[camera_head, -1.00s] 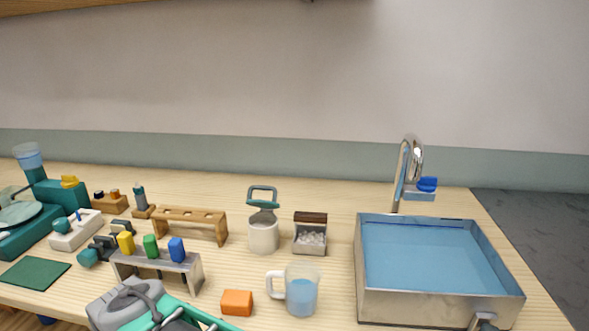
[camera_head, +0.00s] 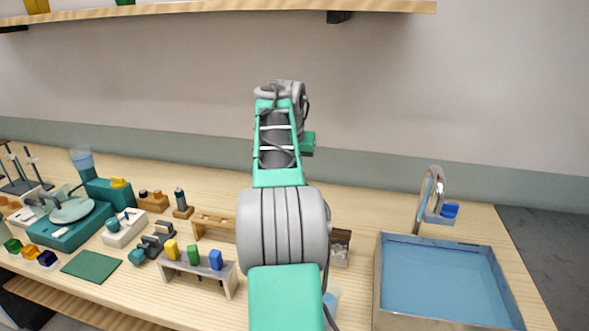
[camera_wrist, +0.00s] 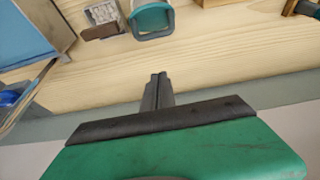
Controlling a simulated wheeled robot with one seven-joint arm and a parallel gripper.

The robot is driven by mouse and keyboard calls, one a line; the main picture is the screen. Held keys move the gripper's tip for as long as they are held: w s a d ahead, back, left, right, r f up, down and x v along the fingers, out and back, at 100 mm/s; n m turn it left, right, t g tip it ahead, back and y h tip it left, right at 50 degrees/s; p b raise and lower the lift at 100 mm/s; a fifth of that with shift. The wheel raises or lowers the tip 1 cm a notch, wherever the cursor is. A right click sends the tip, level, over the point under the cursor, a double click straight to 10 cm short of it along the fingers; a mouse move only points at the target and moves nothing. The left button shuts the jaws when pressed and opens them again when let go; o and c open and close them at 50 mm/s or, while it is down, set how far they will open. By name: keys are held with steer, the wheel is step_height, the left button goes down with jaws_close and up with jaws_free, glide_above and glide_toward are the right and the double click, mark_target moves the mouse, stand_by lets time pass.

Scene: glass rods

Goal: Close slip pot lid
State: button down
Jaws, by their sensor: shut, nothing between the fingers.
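The slip pot's teal loop-shaped lid handle (camera_wrist: 151,20) shows at the top of the wrist view. The pot body is not clearly visible there, and in the head view my arm hides the pot and lid. My gripper (camera_wrist: 157,78) is shut and empty. Its fingertips point towards the handle, with a clear gap of wooden counter between them in the picture. My gripper's fingers cannot be made out in the head view.
A small box with a brown lid (camera_head: 341,237) stands right of my arm; it also shows in the wrist view (camera_wrist: 103,22). A sink (camera_head: 450,283) with a tap is at the right. A stand with coloured blocks (camera_head: 195,268) is at the left. A shelf (camera_head: 230,13) hangs above.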

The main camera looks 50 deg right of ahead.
steer(key=f, duration=0.4)
steer(key=a+f, duration=0.1)
steer(key=f, duration=0.2)
steer(key=shift+s+a, duration=0.1)
steer(key=shift+s, duration=0.2)
steer(key=shift+f, duration=0.15)
steer(key=shift+f+b, duration=0.1)
steer(key=shift+b, duration=0.3)
